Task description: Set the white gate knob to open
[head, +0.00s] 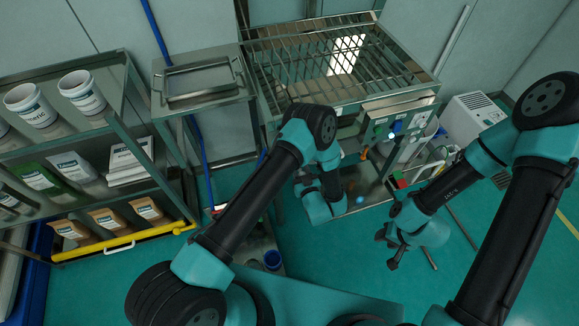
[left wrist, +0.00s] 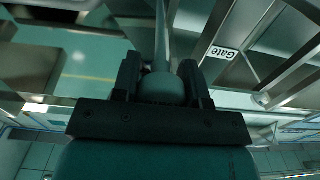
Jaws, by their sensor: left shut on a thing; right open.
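In the left wrist view, a pale round knob (left wrist: 162,88) with a thin rod running up from it sits between the two fingers of my left gripper (left wrist: 160,74), which is shut on it. A white label reading "Gate" (left wrist: 222,52) is on the metal to the right of the knob. In the head view, my left arm hides the knob and the left gripper's fingers, in front of the sieve machine (head: 400,100). My right gripper (head: 388,250) is open and empty, over the green floor right of the left arm.
A metal stand with a tray (head: 200,80) is left of the machine. A shelf rack at far left holds white tubs (head: 80,92) and bags (head: 105,220). Machine controls (head: 380,130) are on its front right. A white cabinet (head: 475,112) stands at right.

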